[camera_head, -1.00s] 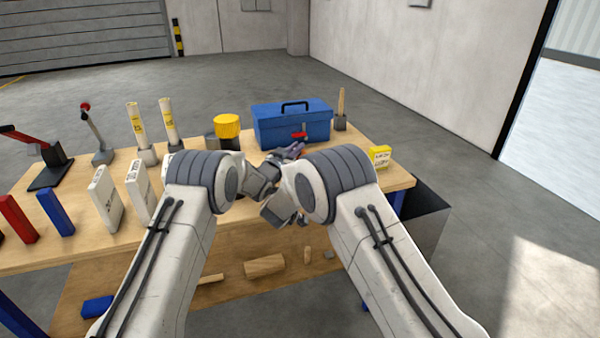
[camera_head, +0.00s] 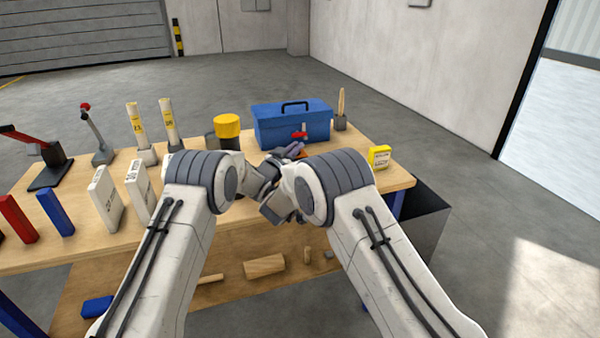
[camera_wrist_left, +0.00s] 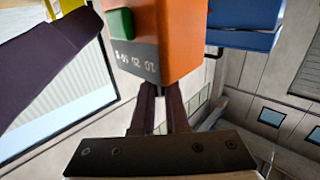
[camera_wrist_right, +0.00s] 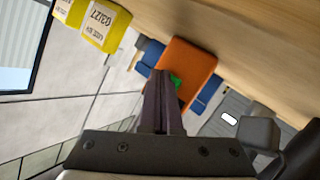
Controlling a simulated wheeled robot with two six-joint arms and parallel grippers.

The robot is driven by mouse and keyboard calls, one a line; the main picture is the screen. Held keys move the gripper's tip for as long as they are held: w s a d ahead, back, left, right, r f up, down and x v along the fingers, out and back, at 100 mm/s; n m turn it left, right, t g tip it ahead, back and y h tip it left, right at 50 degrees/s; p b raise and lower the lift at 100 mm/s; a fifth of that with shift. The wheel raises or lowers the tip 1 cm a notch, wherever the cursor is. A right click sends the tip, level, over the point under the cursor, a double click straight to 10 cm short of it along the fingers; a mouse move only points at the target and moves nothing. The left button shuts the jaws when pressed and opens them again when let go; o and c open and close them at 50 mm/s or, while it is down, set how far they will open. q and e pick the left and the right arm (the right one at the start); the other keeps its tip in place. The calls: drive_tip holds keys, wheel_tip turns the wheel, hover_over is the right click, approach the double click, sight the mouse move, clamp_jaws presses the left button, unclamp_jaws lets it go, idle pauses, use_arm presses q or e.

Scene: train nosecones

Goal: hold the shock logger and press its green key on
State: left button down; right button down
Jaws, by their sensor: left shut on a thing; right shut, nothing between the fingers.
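The shock logger is an orange block (camera_wrist_left: 183,40) with a dark end face bearing white digits and a raised green key (camera_wrist_left: 120,23). In the head view my wrists partly hide both grippers.
A blue toolbox (camera_head: 290,125) stands behind the grippers. A yellow box (camera_head: 379,157) sits at the bench's right end. A yellow-capped jar (camera_head: 228,130), white boxes (camera_head: 104,198) and levers (camera_head: 97,135) stand to the left. The wooden bench (camera_head: 260,222) is bare at its front edge.

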use_arm(q)
drive_tip(key=shift+s+d+f, duration=0.2)
drive_tip(key=shift+d, duration=0.15)
use_arm(e)
drive_tip(key=shift+w+a+r, duration=0.25)
drive_tip(key=shift+w+a, duration=0.1)
drive_tip(key=shift+w, duration=0.25)
use_arm(q)
drive_tip(key=shift+r, duration=0.15)
use_arm(e)
drive_tip(key=shift+d+f, duration=0.1)
drive_tip(key=shift+d, duration=0.1)
drive_tip(key=shift+s, duration=0.1)
use_arm(q)
drive_tip(key=shift+a, duration=0.1)
use_arm(e)
drive_tip(key=shift+s+d+r, duration=0.15)
drive_tip(key=shift+s, duration=0.3)
drive_tip(key=shift+s+d+r, duration=0.1)
drive_tip(key=shift+s, duration=0.3)
use_arm(q)
drive_tip(key=shift+w, duration=0.1)
use_arm(e)
drive_tip(key=shift+f, duration=0.1)
